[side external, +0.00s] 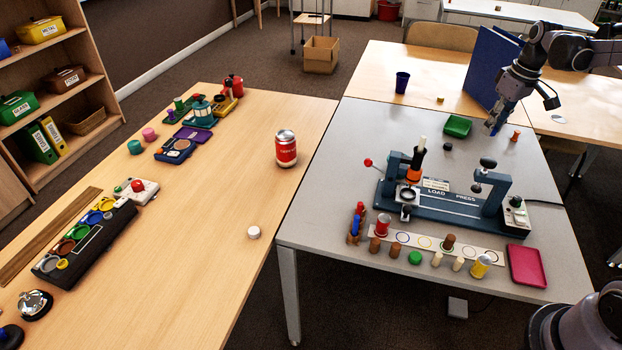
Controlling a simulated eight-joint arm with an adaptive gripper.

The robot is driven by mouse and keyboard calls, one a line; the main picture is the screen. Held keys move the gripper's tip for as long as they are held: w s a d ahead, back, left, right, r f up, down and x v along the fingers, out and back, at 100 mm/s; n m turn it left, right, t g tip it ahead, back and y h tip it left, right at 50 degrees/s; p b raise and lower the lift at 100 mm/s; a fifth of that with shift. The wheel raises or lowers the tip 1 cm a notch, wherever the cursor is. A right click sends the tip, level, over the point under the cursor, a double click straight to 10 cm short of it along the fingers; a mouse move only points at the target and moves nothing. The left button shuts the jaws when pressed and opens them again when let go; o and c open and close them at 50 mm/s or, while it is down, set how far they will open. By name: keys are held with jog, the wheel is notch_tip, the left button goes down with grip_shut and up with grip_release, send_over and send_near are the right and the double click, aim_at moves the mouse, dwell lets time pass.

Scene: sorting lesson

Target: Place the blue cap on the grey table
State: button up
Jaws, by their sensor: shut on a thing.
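My gripper (496,118) is at the far right part of the grey table (340,165), pointing down. It is shut on a small blue thing, which looks like the blue cap (490,124), mostly hidden between the fingers. I cannot tell whether the cap touches the table or hangs a little above it. The grey table carries a load press and many small pieces.
A green tray (457,126) lies left of my gripper and an orange peg (515,136) stands to its right. A blue upright panel (490,62) is behind. The load press (440,200) fills the middle. A red tray (526,266) lies at the front right.

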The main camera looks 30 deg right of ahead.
jog(key=s+d, duration=0.4)
jog(key=d, duration=0.7)
send_over(455, 180)
jog(key=f, duration=1.9)
jog(key=shift+s+f, duration=0.2)
jog(key=shift+f, duration=0.05)
jog(key=shift+a+f, duration=0.1)
jog(key=shift+f, duration=1.9)
jog(key=shift+f, duration=0.15)
jog(key=o, duration=0.7)
